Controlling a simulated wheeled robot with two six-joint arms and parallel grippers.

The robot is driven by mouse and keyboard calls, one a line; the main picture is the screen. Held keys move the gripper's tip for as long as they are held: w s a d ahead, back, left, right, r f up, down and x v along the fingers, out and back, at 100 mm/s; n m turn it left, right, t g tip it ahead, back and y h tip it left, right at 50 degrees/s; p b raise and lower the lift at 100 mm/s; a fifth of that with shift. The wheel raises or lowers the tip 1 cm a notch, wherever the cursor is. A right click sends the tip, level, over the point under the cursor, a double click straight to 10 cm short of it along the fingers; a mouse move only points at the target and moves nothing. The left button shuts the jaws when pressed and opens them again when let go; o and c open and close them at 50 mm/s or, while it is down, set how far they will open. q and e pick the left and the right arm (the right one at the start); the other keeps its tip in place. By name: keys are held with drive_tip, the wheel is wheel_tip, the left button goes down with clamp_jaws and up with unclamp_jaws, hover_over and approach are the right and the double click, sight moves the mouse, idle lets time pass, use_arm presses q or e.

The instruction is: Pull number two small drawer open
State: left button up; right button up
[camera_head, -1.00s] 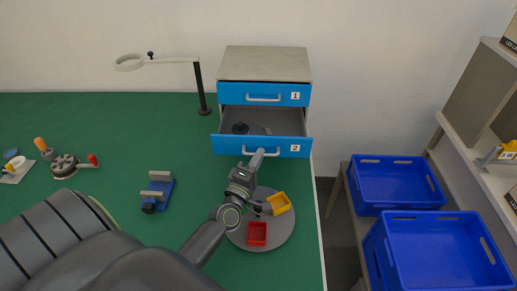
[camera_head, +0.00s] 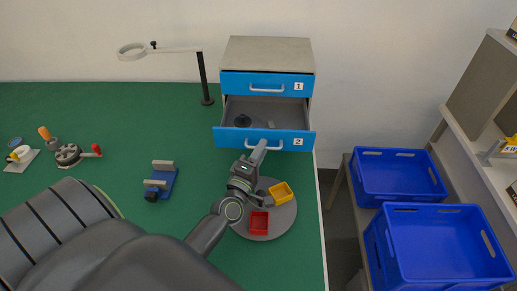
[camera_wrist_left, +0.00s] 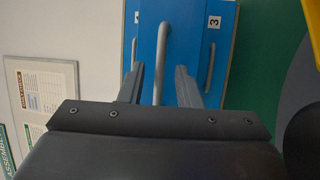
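The number two small drawer (camera_head: 232,137) has a blue front labelled 2 and stands pulled well out of the grey cabinet (camera_head: 268,50). A dark round thing (camera_head: 243,120) and a small grey piece lie inside. My left gripper (camera_head: 258,146) is at the handle (camera_head: 263,142) of this drawer. In the left wrist view, a handle (camera_wrist_left: 159,60) runs between the two fingers (camera_wrist_left: 160,88), with gaps visible on both sides, so the gripper is open around it. My right gripper is out of view.
The drawer above, labelled 1 (camera_head: 235,84), is shut. A round grey plate (camera_head: 285,223) with a red tray (camera_head: 259,223) and a yellow tray (camera_head: 280,193) lies under my left wrist. A lamp stand (camera_head: 204,80) is left of the cabinet. Blue crates (camera_head: 396,152) stand at right.

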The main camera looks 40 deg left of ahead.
use_arm(q)
drive_tip(key=b+v, duration=0.5)
drive_tip(key=v, duration=0.2)
drive_tip(key=b+v, duration=0.5)
drive_tip(key=v, duration=0.3)
drive_tip(key=shift+s+a+f, duration=0.1)
drive_tip(key=shift+f, duration=0.15)
drive_tip(key=shift+b+v, duration=0.9)
drive_tip(key=shift+v, duration=0.1)
drive_tip(key=shift+s+r, duration=0.15)
drive_tip(key=shift+r, duration=0.15)
